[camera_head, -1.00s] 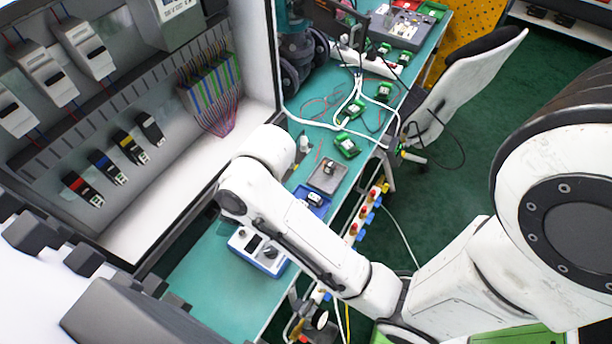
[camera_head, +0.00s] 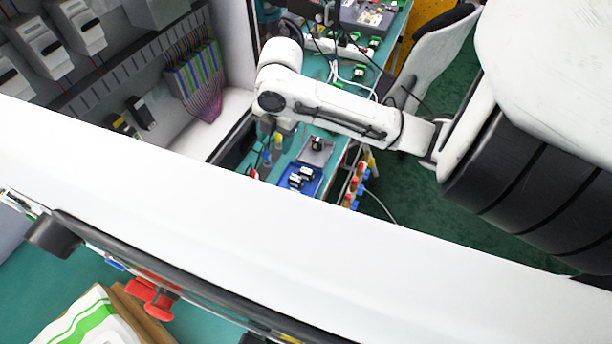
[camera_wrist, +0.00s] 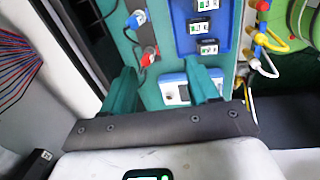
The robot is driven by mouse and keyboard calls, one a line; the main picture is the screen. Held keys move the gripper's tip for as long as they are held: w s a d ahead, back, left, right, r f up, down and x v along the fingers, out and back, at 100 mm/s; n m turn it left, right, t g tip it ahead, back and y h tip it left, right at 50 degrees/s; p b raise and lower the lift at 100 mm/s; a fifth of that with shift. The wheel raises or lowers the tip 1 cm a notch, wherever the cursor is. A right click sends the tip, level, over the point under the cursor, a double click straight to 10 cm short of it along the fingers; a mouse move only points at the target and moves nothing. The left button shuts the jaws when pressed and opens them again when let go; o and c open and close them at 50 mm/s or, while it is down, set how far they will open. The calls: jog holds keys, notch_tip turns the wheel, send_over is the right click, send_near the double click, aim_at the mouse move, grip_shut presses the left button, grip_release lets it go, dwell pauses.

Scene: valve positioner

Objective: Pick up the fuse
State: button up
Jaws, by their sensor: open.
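No part is clearly marked as the fuse. The likely candidates are small black-and-white modules (camera_wrist: 199,27) in a blue tray (camera_wrist: 181,42); the blue tray (camera_head: 314,187) and its modules (camera_head: 300,177) also show in the head view. My gripper (camera_wrist: 163,76) is open in the wrist view, with two teal fingers apart and nothing between them. It is short of the blue tray, over the bench near a white-and-blue box (camera_wrist: 174,91).
A large white band (camera_head: 250,220) crosses the head view and hides much of the cabinet and bench. Black (camera_head: 140,112) and yellow (camera_head: 121,126) modules sit inside the cabinet.

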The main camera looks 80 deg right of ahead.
jog(key=g, duration=0.2)
send_over(306, 171)
notch_tip(306, 171, down, 3)
jog(key=f, duration=0.5)
jog(key=shift+s, duration=0.2)
jog(key=shift+w+f+p, duration=0.15)
jog(key=shift+f+p, duration=0.55)
jog(key=shift+f, duration=2.35)
jog(key=c, duration=0.8)
jog(key=shift+r, duration=0.1)
